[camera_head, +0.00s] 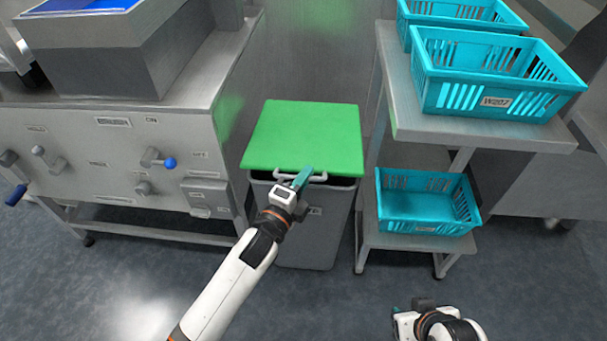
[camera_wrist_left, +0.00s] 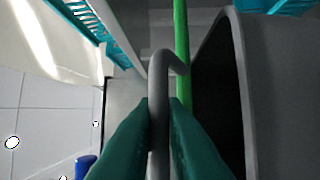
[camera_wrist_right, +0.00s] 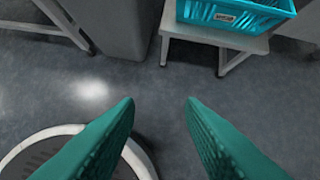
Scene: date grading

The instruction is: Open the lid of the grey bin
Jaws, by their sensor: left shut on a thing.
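The grey bin (camera_head: 315,235) stands on the floor between the steel counter and the shelf rack. Its green lid (camera_head: 305,135) is a little raised at the front. In the left wrist view the lid's green edge (camera_wrist_left: 182,60) stands apart from the bin's rim (camera_wrist_left: 242,90), with dark space between. My left gripper (camera_head: 303,178) is at the lid's front edge, shut on the pale lid handle (camera_head: 286,174). The handle bar (camera_wrist_left: 158,75) runs between its teal fingers in the left wrist view. My right gripper (camera_wrist_right: 160,105) is open and empty above the floor.
A steel counter (camera_head: 180,140) with knobs and levers is left of the bin. A steel rack (camera_head: 400,95) on the right holds teal crates (camera_head: 490,110), with another crate (camera_head: 425,215) on its lower shelf. The floor in front is clear.

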